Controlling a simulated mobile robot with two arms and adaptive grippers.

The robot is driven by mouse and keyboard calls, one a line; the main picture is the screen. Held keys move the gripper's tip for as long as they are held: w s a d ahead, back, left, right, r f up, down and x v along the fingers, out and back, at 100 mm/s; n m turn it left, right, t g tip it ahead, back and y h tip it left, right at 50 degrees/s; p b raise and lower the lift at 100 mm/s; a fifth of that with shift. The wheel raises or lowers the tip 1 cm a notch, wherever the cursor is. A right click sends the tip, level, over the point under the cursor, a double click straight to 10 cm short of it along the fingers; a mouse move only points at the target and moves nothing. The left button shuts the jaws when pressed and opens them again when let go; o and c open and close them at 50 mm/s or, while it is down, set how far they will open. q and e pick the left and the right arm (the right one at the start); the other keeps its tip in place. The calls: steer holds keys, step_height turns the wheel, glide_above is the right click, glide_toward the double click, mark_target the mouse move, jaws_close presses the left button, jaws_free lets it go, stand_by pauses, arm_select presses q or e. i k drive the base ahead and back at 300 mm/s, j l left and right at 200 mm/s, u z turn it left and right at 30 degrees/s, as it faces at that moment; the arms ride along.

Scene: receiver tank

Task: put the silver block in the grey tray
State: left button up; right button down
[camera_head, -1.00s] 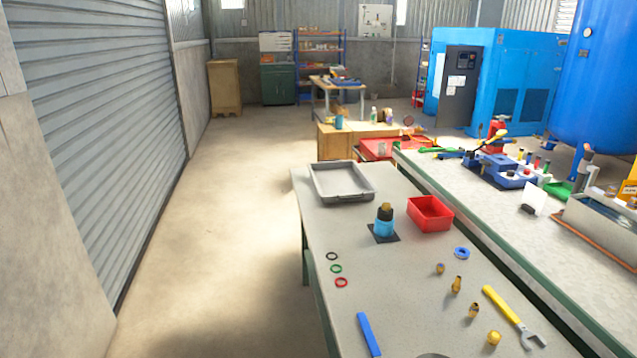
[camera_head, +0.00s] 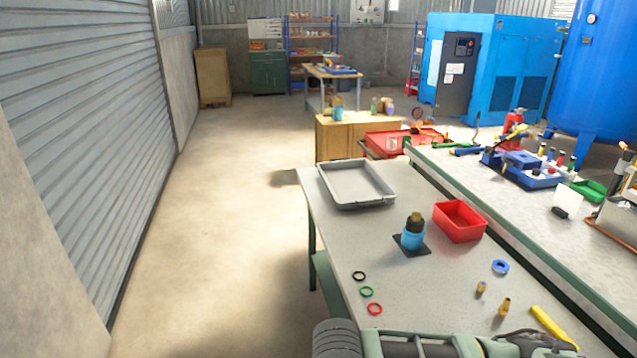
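The grey tray (camera_head: 346,202) lies empty on the far left end of the near workbench. I do not see a silver block in this view. Part of my arm (camera_head: 425,347) crosses the bottom edge of the picture, over the near part of the bench. A dark jointed part (camera_head: 530,345) at its right end may be my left gripper, but it is cut off by the frame and its fingers cannot be made out. My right gripper is not in view. The bench surface under and behind the arm is hidden.
A red bin (camera_head: 460,222) and a blue bottle with a dark top (camera_head: 413,233) stand right of the tray. Rings, brass fittings and a yellow-handled tool (camera_head: 552,327) lie nearer. Bare bench separates tray and rings. A second bench (camera_head: 480,180) runs along the right.

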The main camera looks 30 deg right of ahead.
mark_target(353, 186)
steer(key=i, duration=0.95)
steer(key=i+j+z, duration=0.1)
steer(key=i+z, duration=0.25)
steer(key=i+j+z, duration=0.2)
steer(key=i+z, duration=0.15)
steer(key=i+j+z, duration=0.35)
steer(key=i+l, duration=0.05)
